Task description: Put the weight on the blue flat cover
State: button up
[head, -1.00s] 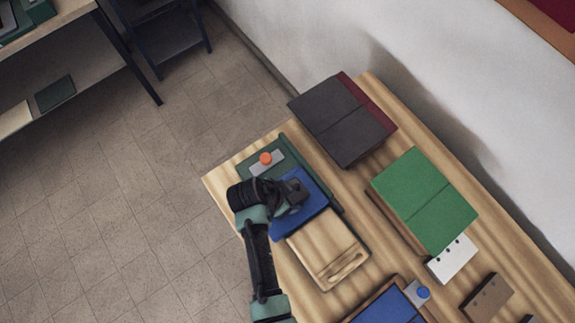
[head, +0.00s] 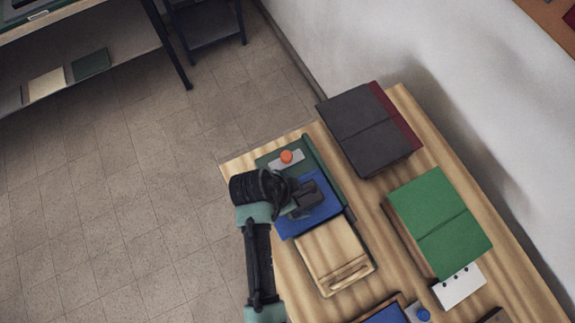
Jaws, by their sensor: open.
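A second blue cover (head: 386,316) shows at the bottom edge, mostly cut off. I cannot tell for sure which thing is the weight. A grey piece with an orange knob (head: 286,156) lies on the dark green board (head: 268,157), apart from my gripper. A grey piece with a blue knob (head: 423,315) is beside the lower blue cover.
A pale wooden cover (head: 333,252) lies just below the first blue cover. A dark grey cover with a red edge (head: 366,130) and a green cover (head: 438,222) stand along the wall side. Bare table (head: 375,225) shows between them. A shelf (head: 85,75) stands at the upper left.

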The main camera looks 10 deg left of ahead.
jog(key=v, duration=0.7)
jog(key=shift+w+r, duration=0.1)
jog(key=w+a+r+n+t+y, duration=0.25)
jog(key=w+r+t, duration=0.35)
jog(key=w+r, duration=0.85)
jog(key=w+d+r+n+t, duration=0.1)
jog(key=w+r+t, duration=0.15)
jog(key=r, duration=0.65)
jog(key=w+r+n+t, duration=0.2)
jog(key=r+t, duration=0.1)
jog(key=r, duration=0.5)
notch_tip(320, 180, up, 17)
jog(key=s+d+n+t+y, duration=0.1)
jog(key=d+n+t, duration=0.15)
jog(key=t, duration=0.35)
jog(key=s+d+r+n+t, duration=0.1)
jog(key=s+r+t, duration=0.2)
jog(key=r, duration=0.6)
jog(key=s+d+r+n+t, duration=0.1)
jog(key=s+r+t, duration=0.3)
jog(key=s+r, duration=0.4)
jog(key=shift+s+d+r+n, duration=0.3)
jog(key=shift+d+r+n, duration=0.15)
jog(key=shift+r, duration=0.5)
